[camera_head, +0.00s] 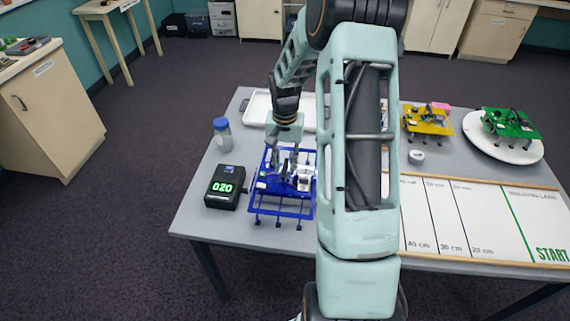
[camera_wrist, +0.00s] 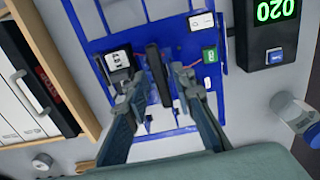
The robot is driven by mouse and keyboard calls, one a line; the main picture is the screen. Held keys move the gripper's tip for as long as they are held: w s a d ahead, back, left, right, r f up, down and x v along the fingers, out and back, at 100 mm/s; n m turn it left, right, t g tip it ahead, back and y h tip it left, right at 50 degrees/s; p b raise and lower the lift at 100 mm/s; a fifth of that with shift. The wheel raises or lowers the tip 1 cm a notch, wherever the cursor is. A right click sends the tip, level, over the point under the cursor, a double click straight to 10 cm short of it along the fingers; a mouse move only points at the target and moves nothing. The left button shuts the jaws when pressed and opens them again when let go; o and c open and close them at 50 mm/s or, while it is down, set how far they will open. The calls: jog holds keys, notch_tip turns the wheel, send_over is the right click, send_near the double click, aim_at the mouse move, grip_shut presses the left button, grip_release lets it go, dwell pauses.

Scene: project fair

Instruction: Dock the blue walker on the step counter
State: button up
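The blue walker (camera_head: 267,206), a flat blue frame on thin legs, stands near the table's left end. Its frame, a dark upright block, a white-topped part and a small green part show in the wrist view (camera_wrist: 210,22). The step counter (camera_head: 222,200), a black box with a green "020" display, is just left of the walker; it also shows in the wrist view (camera_wrist: 262,52). My gripper (camera_head: 287,160) points down over the walker. In the wrist view its fingers (camera_wrist: 160,78) lie on either side of the dark block. I cannot tell whether they press on it.
A blue-capped bottle (camera_head: 222,135) stands behind the counter. A white tray (camera_head: 256,108) lies behind the walker. The walking lane board (camera_head: 480,215), a yellow walker (camera_head: 426,122) and a green walker (camera_head: 510,123) on a white disc are to the right.

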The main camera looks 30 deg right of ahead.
jog(key=shift+r+p, duration=0.4)
jog(key=shift+r, duration=0.05)
notch_tip(320, 180, up, 12)
jog(key=shift+r, duration=0.2)
dwell(0.5)
